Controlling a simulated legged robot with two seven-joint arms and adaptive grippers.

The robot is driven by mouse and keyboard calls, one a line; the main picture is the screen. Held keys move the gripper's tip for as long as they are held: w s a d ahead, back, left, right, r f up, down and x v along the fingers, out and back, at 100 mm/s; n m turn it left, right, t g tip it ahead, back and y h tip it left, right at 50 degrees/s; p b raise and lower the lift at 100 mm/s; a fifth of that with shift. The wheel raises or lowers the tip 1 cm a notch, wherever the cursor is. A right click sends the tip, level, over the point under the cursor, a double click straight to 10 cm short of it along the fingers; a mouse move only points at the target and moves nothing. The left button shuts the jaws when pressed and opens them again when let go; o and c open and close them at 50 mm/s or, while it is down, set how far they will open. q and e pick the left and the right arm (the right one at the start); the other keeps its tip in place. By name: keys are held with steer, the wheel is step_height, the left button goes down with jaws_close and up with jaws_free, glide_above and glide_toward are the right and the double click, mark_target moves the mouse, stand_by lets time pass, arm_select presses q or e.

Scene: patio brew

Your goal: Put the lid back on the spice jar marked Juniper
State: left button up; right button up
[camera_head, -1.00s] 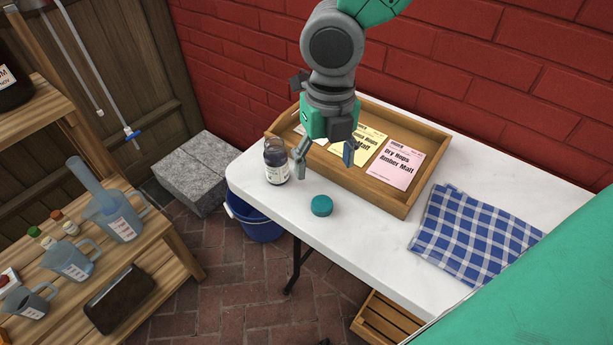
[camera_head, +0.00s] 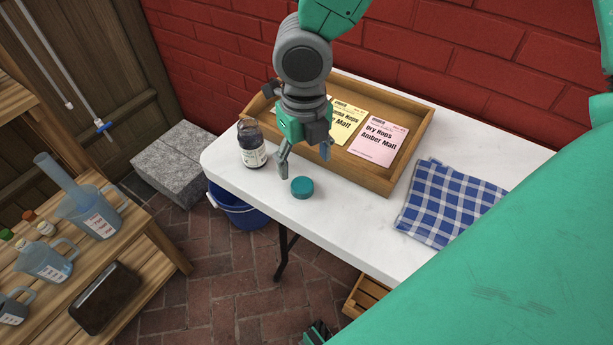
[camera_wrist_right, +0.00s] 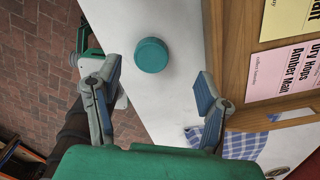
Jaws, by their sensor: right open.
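A round teal lid (camera_head: 302,187) lies flat on the white table near its front edge. A glass jar with dark contents (camera_head: 252,147) stands upright and uncovered to the left of the lid; its label is too small to read. My right gripper (camera_head: 305,160) is open and empty, just above and behind the lid, with its fingers pointing down. In the right wrist view the lid (camera_wrist_right: 151,55) shows beyond the gap between the two open fingertips (camera_wrist_right: 160,84), not between them. My left gripper is not clearly seen.
A wooden tray (camera_head: 385,182) with several paper cards stands behind the lid and gripper. A blue checked cloth (camera_head: 447,205) lies to the right. The white table (camera_head: 345,215) is clear around the lid. A blue bucket (camera_head: 238,212) stands on the floor below.

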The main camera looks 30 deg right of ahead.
mark_target(304, 183)
steer(key=shift+a+f, duration=0.2)
steer(key=shift+f, duration=0.05)
steer(key=shift+a+r, duration=0.15)
steer(key=shift+a, duration=0.8)
steer(key=f+b, duration=0.1)
steer(key=d+f, duration=0.1)
steer(key=f, duration=0.1)
steer(key=d+f+b, duration=0.1)
steer(key=f, duration=0.1)
steer(key=shift+s+f+b, duration=0.25)
steer(key=shift+s+b, duration=0.05)
steer(key=shift+a+r, duration=0.2)
steer(key=shift+a, duration=0.5)
steer(key=shift+d, duration=0.1)
steer(key=c, duration=0.8)
arm_select(q)
steer(key=shift+a+f, duration=0.2)
steer(key=shift+f, duration=0.5)
steer(key=shift+a+f, duration=0.2)
steer(key=shift+f, duration=0.5)
arm_select(e)
steer(key=shift+o, duration=0.2)
steer(key=shift+d+f, duration=0.1)
steer(key=shift+d, duration=0.3)
